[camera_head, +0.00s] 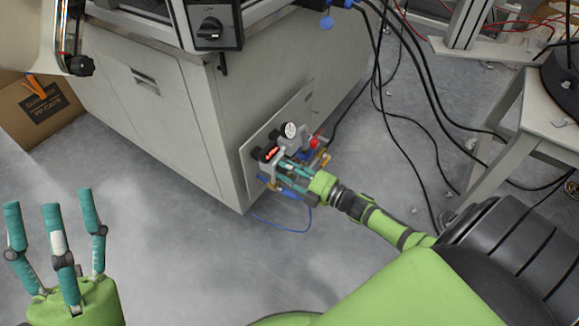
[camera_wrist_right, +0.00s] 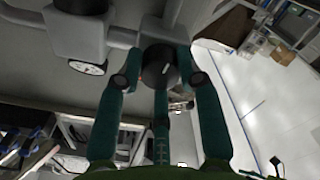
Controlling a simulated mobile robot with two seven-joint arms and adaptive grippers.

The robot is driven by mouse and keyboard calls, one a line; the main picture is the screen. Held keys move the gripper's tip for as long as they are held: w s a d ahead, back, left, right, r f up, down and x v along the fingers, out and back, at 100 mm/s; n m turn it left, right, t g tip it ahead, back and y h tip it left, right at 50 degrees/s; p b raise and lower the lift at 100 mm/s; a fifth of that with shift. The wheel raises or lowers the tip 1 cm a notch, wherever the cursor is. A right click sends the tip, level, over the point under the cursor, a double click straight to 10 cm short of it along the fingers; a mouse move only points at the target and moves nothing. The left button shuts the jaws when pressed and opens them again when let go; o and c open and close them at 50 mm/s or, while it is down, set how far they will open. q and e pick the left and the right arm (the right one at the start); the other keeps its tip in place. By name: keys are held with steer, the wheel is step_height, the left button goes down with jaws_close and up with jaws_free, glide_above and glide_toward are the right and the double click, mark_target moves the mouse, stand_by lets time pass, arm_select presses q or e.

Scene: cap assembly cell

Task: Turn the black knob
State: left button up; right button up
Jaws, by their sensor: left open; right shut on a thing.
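The black knob (camera_wrist_right: 160,66) shows in the right wrist view, round and dark with a pale mark on its face, on a grey fitting. My right gripper (camera_wrist_right: 160,80) has its teal fingers around it and is shut on it. In the head view my right gripper (camera_head: 285,167) reaches the valve panel (camera_head: 255,160) low on the cabinet's side; its fingers and the fittings hide the knob there. My left gripper (camera_head: 52,207) is open and empty, fingers pointing up, at the lower left, well away from the panel.
A white dial gauge (camera_head: 290,130) and a red part (camera_head: 316,142) sit on the panel close to my right fingers. A grey cabinet (camera_head: 165,100) carries a rotary switch (camera_head: 210,28). Black cables (camera_head: 405,115) hang to the right, beside a stool (camera_head: 535,110). The floor at left centre is clear.

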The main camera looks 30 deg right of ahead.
arm_select(q)
steer(key=shift+w+f+n+g+y, duration=0.5)
steer(key=shift+w+f+y, duration=0.55)
steer(key=shift+w, duration=0.15)
arm_select(e)
steer(key=shift+a+m, duration=0.1)
steer(key=shift+m, duration=0.3)
steer(key=o, duration=1.1)
arm_select(q)
steer(key=shift+a, duration=0.1)
arm_select(e)
steer(key=shift+o, duration=0.2)
steer(key=v, duration=1.2)
